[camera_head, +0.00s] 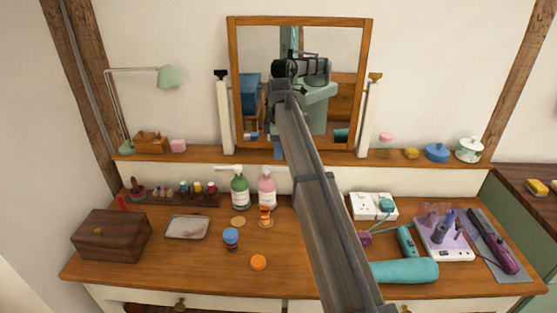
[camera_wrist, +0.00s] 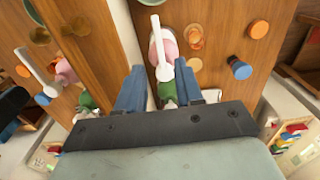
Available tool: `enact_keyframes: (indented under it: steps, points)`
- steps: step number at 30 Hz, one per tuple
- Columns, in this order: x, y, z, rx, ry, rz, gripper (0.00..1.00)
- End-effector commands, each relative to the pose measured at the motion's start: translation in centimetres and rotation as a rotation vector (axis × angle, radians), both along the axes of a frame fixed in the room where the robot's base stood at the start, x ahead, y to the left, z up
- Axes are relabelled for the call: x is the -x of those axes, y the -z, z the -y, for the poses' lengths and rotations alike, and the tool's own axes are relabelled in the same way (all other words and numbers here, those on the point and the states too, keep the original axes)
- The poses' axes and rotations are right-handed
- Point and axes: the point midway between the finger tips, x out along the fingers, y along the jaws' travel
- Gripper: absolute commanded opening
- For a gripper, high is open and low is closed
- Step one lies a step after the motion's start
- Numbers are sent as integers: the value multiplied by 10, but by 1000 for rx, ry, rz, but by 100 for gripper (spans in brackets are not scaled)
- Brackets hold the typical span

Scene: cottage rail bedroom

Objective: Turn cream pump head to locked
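Two pump bottles stand near the back of the dresser: a green one (camera_head: 240,191) and a pink one (camera_head: 267,191). Both have white pump heads with long thin spouts; I cannot read which holds cream. My gripper (camera_head: 278,152) is above and behind the pink bottle, mostly hidden by my arm. In the wrist view, my gripper (camera_wrist: 159,66) is open, with two blue fingers apart. A white pump head (camera_wrist: 159,48) over the pink bottle (camera_wrist: 170,44) shows just beyond and between the fingertips. The green bottle (camera_wrist: 170,90) shows partly between the fingers. Contact cannot be told.
A mirror (camera_head: 233,85) stands behind on a shelf (camera_head: 340,157). An orange jar (camera_head: 265,217), blue-capped jar (camera_head: 231,239) and orange lid (camera_head: 258,262) lie in front of the bottles. A teal hair dryer (camera_head: 405,271) lies right. A nail-polish rack (camera_head: 190,200) stands left.

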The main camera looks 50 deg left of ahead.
Motion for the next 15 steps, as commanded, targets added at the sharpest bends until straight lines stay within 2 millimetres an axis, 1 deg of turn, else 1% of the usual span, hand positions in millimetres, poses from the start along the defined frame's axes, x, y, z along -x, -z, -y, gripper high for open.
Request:
enact_keyframes:
  steps: [1,6,9,15]
  points:
    - [-1,-12,-1,-1,0,1,36]
    - [-1,-43,-1,-1,0,1,36]
    - [-1,-58,-1,-1,0,1,36]
    - [0,-76,-1,-1,0,1,36]
